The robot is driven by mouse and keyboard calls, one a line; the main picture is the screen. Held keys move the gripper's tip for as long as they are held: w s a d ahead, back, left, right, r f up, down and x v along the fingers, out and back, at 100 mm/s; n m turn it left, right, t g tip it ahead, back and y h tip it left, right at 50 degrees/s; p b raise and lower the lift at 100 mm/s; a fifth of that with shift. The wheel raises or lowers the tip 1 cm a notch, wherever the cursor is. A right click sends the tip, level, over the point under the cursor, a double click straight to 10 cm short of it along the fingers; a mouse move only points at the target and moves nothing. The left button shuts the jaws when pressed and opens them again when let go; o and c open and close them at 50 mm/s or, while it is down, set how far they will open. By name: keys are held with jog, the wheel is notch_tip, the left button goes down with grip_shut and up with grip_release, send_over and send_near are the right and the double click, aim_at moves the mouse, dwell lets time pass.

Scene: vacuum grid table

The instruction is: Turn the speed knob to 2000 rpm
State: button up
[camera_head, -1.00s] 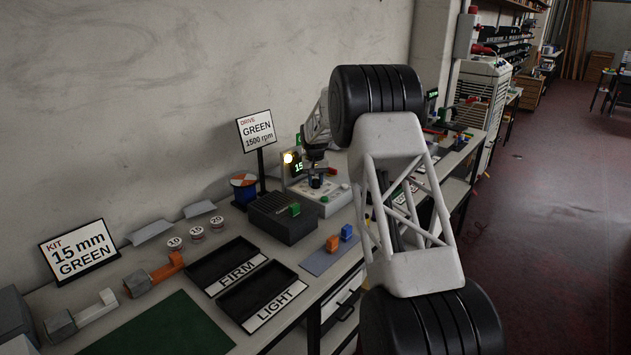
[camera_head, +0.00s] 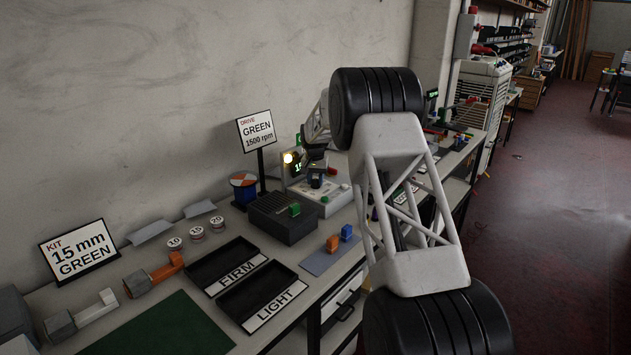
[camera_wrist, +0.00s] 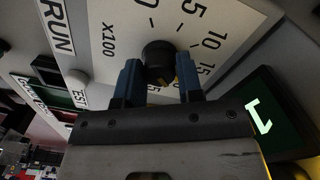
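The speed knob (camera_wrist: 158,57) is black and round and stands on a pale panel with a printed dial marked 5, 10, 15 and x100 in the wrist view. A yellowish mark shows at its lower right edge. My gripper (camera_wrist: 160,72) has its two blue fingers on opposite sides of the knob, and they appear to rest against it. In the head view my gripper (camera_head: 316,180) is over the pale control box (camera_head: 328,203), where the knob is hidden. The lit display (camera_wrist: 272,115) shows a digit resembling 1; the rest is cut off.
A sign (camera_head: 257,132) reads DRIVE GREEN 1500 rpm. A dark box (camera_head: 283,220) with a green piece stands just in front of the control box. A disc with orange and blue parts (camera_head: 243,190) is to its left. A RUN label (camera_wrist: 55,28) lies near the dial.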

aim_at(315, 180)
jog(key=o, duration=0.4)
jog(key=shift+r, duration=0.1)
jog(key=shift+r, duration=3.8)
